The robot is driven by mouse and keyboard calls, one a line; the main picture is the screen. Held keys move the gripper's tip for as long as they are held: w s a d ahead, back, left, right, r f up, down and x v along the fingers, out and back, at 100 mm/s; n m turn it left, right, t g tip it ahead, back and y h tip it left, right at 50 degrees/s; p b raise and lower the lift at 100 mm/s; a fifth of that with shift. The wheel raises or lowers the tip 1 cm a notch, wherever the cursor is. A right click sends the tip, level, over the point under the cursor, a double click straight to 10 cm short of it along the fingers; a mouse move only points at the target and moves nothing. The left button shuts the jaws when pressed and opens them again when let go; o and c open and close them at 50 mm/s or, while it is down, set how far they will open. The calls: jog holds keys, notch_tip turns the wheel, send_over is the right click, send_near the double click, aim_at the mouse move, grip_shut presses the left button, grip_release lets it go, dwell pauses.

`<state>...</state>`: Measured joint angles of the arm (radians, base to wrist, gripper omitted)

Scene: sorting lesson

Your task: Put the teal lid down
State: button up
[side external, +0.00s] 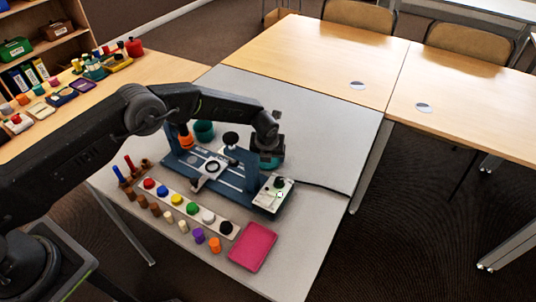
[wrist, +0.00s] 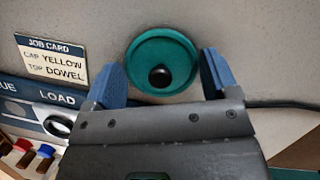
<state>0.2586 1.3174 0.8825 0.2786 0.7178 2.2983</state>
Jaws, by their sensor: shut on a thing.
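The teal lid (wrist: 150,48) is a round disc with a black knob. It sits between the two blue fingers of my gripper (wrist: 161,72) in the wrist view, and the gripper is shut on it. In the side external view my gripper (side external: 268,150) is at the right end of the blue fixture, over the grey table, with part of the teal lid (side external: 270,162) showing just under it. I cannot tell whether the lid touches the table. A teal pot (side external: 204,131) stands behind the fixture, further left.
A blue fixture (side external: 225,187) with a white button box (side external: 273,194) stands on the grey table (side external: 325,140). Coloured pegs and a pink tray (side external: 253,245) lie in front. A job card (wrist: 50,60) reads "cap yellow, top dowel". A black cable crosses the table; the grey surface behind is clear.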

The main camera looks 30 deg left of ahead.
aim_at(266, 168)
jog(key=o, duration=0.8)
jog(key=v, duration=1.2)
jog(key=shift+r, duration=0.1)
jog(key=shift+r, duration=0.1)
